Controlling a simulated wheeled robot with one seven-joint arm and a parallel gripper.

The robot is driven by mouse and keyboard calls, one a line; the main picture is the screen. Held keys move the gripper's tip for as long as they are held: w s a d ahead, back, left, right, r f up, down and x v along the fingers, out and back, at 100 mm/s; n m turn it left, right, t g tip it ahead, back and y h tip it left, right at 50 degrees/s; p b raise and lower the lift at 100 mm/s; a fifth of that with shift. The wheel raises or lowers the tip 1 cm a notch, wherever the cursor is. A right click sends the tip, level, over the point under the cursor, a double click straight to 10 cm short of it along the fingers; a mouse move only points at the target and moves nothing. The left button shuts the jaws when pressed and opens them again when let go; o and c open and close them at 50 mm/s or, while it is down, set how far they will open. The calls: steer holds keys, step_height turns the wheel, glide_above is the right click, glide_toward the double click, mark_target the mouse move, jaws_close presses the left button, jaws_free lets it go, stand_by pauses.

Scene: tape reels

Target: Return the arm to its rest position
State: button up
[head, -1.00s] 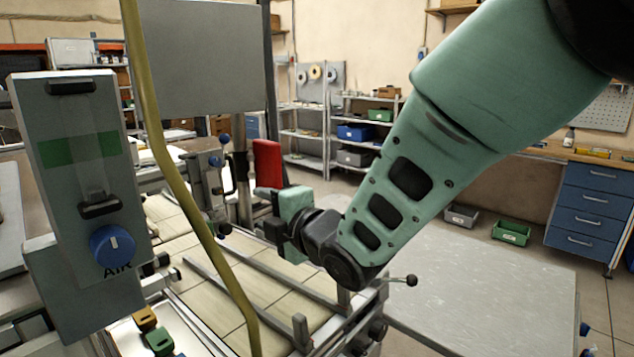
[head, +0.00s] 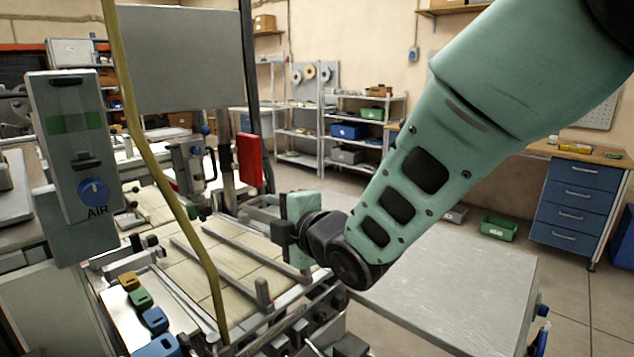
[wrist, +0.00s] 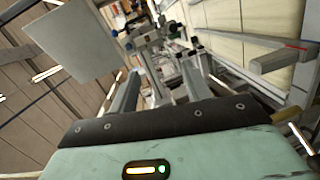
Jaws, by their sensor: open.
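My green arm reaches in from the upper right of the head view and bends down to the wrist near the picture's middle. My gripper (head: 285,232) is over the right part of the machine bed and points left, away from the arm. In the wrist view my gripper (wrist: 165,92) shows two grey fingers set apart with nothing between them. The gripper is open and empty.
The machine bed (head: 178,262) with metal rails lies below my gripper. A yellow hose (head: 168,165) and an AIR panel (head: 75,150) stand left. A red panel (head: 250,160) is just behind. A grey table (head: 450,285) stands right, its top clear.

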steer(key=s+d+f+m+g+h+b, duration=0.3)
steer(key=s+d+f+m+g+h, duration=0.25)
steer(key=s+d+f+m, duration=0.5)
steer(key=s+d+f+m+g+h+b, duration=0.1)
steer(key=s+d+m+g+h, duration=0.1)
steer(key=s+d, duration=0.3)
steer(key=s+d+f+m+g+h+b, duration=0.1)
steer(key=s+d+m+g, duration=0.3)
steer(key=s, duration=1)
steer(key=shift+d+f+m+h, duration=0.35)
steer(key=shift+d+f+h, duration=0.3)
steer(key=shift+d, duration=0.5)
steer(key=shift+g, duration=0.25)
